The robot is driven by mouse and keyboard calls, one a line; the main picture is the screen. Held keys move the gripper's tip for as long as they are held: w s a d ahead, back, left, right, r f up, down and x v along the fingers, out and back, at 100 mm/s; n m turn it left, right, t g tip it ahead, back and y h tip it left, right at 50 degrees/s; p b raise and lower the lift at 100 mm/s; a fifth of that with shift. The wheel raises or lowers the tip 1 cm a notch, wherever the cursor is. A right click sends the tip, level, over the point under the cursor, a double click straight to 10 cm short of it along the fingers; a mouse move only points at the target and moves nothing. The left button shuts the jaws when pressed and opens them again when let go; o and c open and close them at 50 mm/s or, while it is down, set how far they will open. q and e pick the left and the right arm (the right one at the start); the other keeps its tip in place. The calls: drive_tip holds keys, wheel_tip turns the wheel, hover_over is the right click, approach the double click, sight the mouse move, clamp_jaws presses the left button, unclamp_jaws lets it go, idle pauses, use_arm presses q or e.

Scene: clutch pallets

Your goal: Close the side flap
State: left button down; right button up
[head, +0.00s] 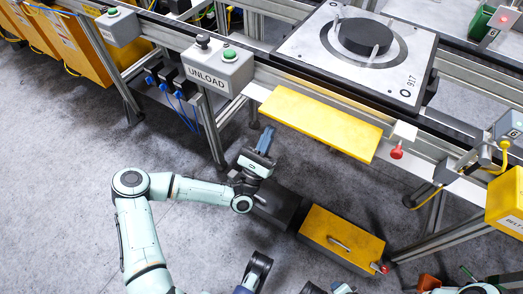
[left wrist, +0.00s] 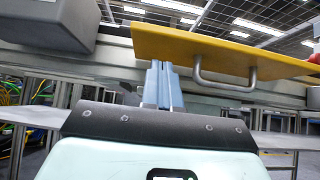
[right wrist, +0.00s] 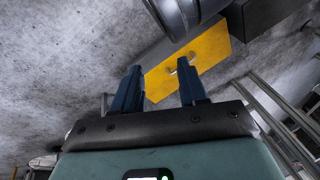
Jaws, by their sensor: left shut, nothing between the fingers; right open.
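The yellow side flap (head: 320,122) sticks out from the front edge of the conveyor frame, below the pallet, and looks roughly level. In the left wrist view the flap (left wrist: 215,50) shows from below, with a metal handle (left wrist: 225,82) on its underside. My left gripper (head: 266,138) is shut and empty, just below and left of the flap's left end. In the left wrist view its fingertips (left wrist: 162,66) are close under the flap's left edge; I cannot tell whether they touch. My right gripper (right wrist: 158,85) is open and empty, pointing at the floor area.
A grey UNLOAD button box (head: 218,70) stands left of the flap. A pallet (head: 358,50) with a dark round part lies above it. A red knob (head: 397,152) is at the flap's right. A yellow-topped box (head: 340,238) with a handle stands below.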

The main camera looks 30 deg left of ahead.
use_arm(q)
drive_tip(key=shift+r, duration=1.45)
